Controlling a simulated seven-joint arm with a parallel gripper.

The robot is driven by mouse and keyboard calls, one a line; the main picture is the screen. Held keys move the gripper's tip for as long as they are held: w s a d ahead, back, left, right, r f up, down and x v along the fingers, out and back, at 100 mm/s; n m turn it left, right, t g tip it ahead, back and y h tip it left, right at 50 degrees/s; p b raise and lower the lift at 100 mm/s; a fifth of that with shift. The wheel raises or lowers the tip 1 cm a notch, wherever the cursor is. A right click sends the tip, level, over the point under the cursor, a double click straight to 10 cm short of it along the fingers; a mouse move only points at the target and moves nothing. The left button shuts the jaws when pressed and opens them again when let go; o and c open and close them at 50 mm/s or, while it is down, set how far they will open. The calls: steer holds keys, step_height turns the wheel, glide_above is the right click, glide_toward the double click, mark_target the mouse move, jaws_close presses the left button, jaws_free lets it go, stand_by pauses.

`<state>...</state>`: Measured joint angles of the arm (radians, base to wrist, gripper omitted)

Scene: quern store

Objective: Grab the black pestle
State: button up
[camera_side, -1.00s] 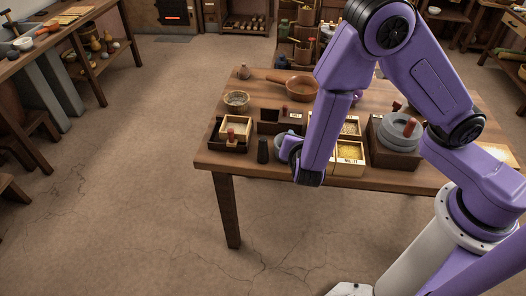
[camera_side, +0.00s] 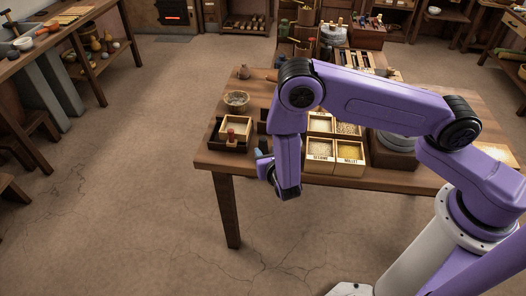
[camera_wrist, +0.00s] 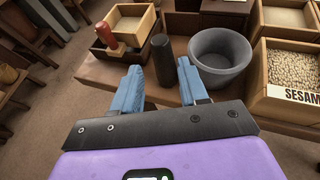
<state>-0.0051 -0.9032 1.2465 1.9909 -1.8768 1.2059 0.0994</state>
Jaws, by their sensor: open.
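The black pestle (camera_wrist: 161,58) stands upright on the table in the wrist view, between a wooden box with a red-handled thing and a grey mortar (camera_wrist: 221,58). My gripper (camera_wrist: 158,80) is open, its two blue fingers reaching toward the pestle. The pestle shows in the gap between the fingers, with its lower part low in that gap; I cannot tell how deep between them it is. In the side view my gripper (camera_side: 266,162) is at the table's front edge, and my arm hides the pestle and the mortar.
A box with a red-handled thing (camera_wrist: 112,38) stands close to the left of the pestle. A sesame box (camera_wrist: 290,70) is right of the mortar. In the side view a millet box (camera_side: 349,158) and a woven bowl (camera_side: 236,100) stand on the table (camera_side: 300,180).

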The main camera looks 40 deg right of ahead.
mark_target(262, 142)
steer(key=x, duration=0.9)
steer(key=shift+s+d, duration=0.1)
steer(key=c, duration=0.7)
